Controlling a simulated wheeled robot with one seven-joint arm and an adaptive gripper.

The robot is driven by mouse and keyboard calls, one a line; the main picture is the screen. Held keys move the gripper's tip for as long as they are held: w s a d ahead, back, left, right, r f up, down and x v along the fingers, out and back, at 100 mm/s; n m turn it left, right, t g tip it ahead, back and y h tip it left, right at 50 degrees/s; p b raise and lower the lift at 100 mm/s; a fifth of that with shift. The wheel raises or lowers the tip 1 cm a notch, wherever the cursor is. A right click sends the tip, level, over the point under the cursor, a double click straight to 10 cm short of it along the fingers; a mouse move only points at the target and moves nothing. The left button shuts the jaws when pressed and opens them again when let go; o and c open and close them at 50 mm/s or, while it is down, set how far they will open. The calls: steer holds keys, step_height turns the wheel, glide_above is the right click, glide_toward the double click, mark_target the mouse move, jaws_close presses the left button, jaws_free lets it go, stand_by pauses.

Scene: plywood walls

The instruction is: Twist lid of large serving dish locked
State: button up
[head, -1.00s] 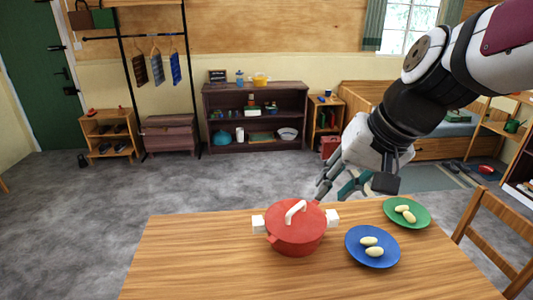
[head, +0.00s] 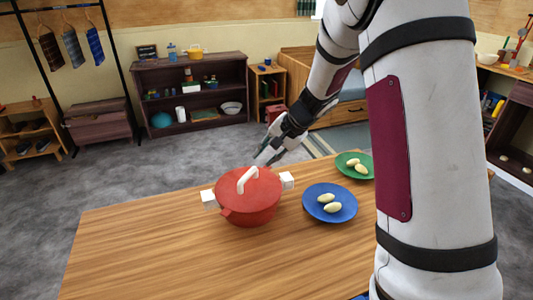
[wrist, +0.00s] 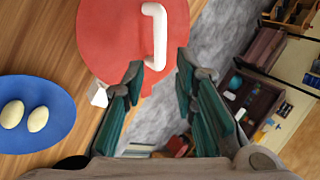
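The large serving dish (head: 250,208) is a red round pot with white side handles, standing on the wooden table. Its red lid (head: 236,186) sits on top and carries a white arched handle (head: 248,179). The lid (wrist: 115,30) and its white handle (wrist: 158,38) also show at the top of the wrist view. My gripper (head: 262,158) is just behind the dish at its far right side. The lid handle lies just ahead of the fingertips, nearer the left finger.
A blue plate (head: 314,212) with two pale egg-shaped items stands right of the dish. A green plate (head: 345,171) with similar items lies farther back. The table (head: 130,245) is clear at left and in front. A dark shelf (head: 140,92) stands far behind.

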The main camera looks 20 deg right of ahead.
mark_target(248, 174)
steer(key=x, duration=1.2)
steer(key=shift+w+a+f, duration=0.15)
steer(key=shift+f, duration=0.2)
jaws_close()
steer(key=shift+b, duration=0.3)
steer(key=shift+m+t+h+b, duration=0.4)
steer(key=shift+m+h+b, duration=0.2)
steer(key=shift+m+b, duration=0.45)
steer(key=shift+m+t+h+b, duration=0.3)
steer(key=shift+m+h+b, duration=0.4)
steer(key=shift+m+b, duration=0.5)
steer(key=shift+m, duration=0.55)
